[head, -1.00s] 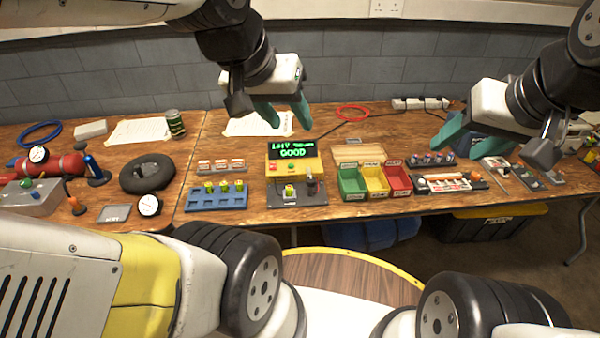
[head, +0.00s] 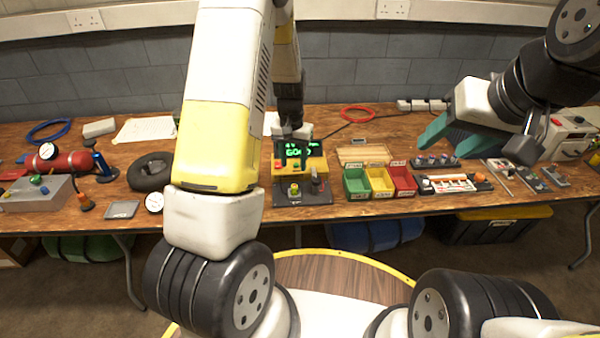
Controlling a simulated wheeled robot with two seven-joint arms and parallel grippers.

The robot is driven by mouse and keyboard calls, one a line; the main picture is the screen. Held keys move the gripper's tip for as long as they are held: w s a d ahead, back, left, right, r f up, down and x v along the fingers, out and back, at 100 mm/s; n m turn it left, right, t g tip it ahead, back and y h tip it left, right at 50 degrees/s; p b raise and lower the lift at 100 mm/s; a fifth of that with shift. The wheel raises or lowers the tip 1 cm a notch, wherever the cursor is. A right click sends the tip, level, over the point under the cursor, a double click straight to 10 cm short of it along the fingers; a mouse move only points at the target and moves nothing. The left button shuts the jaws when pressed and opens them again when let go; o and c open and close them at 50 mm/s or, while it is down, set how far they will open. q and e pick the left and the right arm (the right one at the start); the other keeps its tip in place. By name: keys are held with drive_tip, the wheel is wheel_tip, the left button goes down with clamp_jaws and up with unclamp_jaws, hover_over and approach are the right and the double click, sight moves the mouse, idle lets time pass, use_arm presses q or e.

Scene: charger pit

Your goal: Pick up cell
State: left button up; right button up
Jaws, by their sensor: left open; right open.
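A small cell (head: 294,188) with a yellow-green top stands upright in the dark base plate of the tester. The tester (head: 318,165) is a yellow box with a green-lit display, partly covered by my gripper. My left forearm hides the blue rack of cells seen earlier. My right gripper (head: 447,138) is open and empty, raised over the right part of the bench.
Green (head: 355,184), yellow (head: 380,182) and red (head: 402,180) bins stand right of the tester. A rack of cells (head: 435,161) and a white tray (head: 447,183) lie farther right. A black tire (head: 147,173) and a red cylinder (head: 70,163) are at left.

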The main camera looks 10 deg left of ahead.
sight(294, 186)
use_arm(q)
drive_tip(key=f, duration=0.2)
drive_tip(key=shift+w+a+f, duration=0.15)
drive_tip(key=shift+a+f, duration=0.1)
drive_tip(key=shift+f, duration=0.05)
drive_tip(key=f, duration=0.7)
drive_tip(key=shift+d+f, duration=0.25)
drive_tip(key=shift+d, duration=0.05)
clamp_jaws()
